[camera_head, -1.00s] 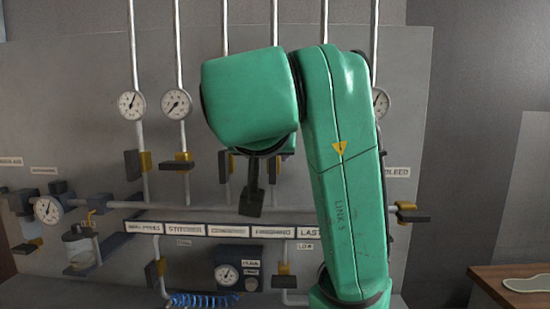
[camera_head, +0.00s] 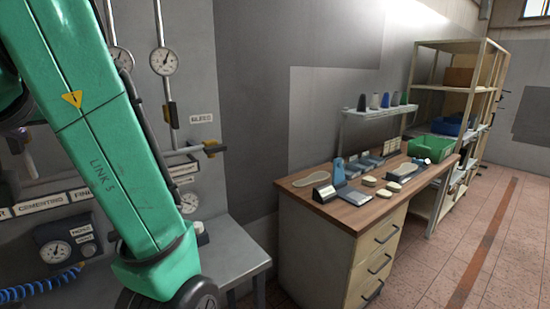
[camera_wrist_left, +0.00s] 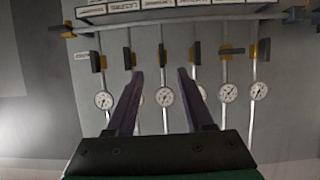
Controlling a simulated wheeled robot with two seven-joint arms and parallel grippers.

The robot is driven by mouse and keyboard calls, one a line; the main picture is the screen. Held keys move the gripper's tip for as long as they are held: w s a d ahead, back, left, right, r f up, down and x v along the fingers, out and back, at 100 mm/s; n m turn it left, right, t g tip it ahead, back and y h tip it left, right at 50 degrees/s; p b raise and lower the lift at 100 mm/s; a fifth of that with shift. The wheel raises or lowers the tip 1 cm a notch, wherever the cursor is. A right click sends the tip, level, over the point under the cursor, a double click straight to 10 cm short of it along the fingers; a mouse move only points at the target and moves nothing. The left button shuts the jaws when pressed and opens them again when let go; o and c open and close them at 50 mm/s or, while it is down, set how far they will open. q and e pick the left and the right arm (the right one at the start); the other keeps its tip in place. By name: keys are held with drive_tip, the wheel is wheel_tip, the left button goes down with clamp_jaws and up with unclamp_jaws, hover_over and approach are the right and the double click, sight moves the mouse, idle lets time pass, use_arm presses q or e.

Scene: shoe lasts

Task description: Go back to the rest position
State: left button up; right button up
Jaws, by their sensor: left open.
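My left arm, green, crosses the left side of the head view. My right gripper is in neither view.
The grey panel carries gauges (camera_head: 164,61), pipes and a valve marked BLEED (camera_head: 211,148). A blue coiled hose (camera_head: 40,289) is at lower left. A wooden-topped bench (camera_head: 352,212) holds insoles and a green bin (camera_head: 432,149). Shelving stands behind; the tiled floor (camera_head: 495,245) at right is clear.

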use_arm(q)
drive_tip(key=w+a+f+m+g, duration=0.1)
drive_tip(key=w+f, duration=0.2)
drive_tip(key=f, duration=0.3)
drive_tip(key=w+f+m, duration=0.1)
drive_tip(key=w+f, duration=0.3)
drive_tip(key=f, duration=0.1)
wheel_tip(320, 180, down, 26)
drive_tip(key=d+m+g+h, duration=0.1)
drive_tip(key=m+g+h, duration=0.1)
drive_tip(key=m+h, duration=0.25)
drive_tip(key=s+d+f+m+g+h, duration=0.2)
drive_tip(key=s+d+f, duration=0.2)
drive_tip(key=s+f, duration=0.5)
drive_tip(key=s+d+f+m+g+h, duration=0.15)
drive_tip(key=s+d+f, duration=0.25)
drive_tip(key=s+f, duration=0.5)
wheel_tip(320, 180, down, 22)
drive_tip(key=g, duration=0.2)
drive_tip(key=s+a+f+g, duration=0.1)
drive_tip(key=s+a+f, duration=0.2)
drive_tip(key=s+f, duration=1.2)
drive_tip(key=s, duration=0.3)
drive_tip(key=shift+a+f, duration=0.2)
drive_tip(key=shift+f, duration=0.2)
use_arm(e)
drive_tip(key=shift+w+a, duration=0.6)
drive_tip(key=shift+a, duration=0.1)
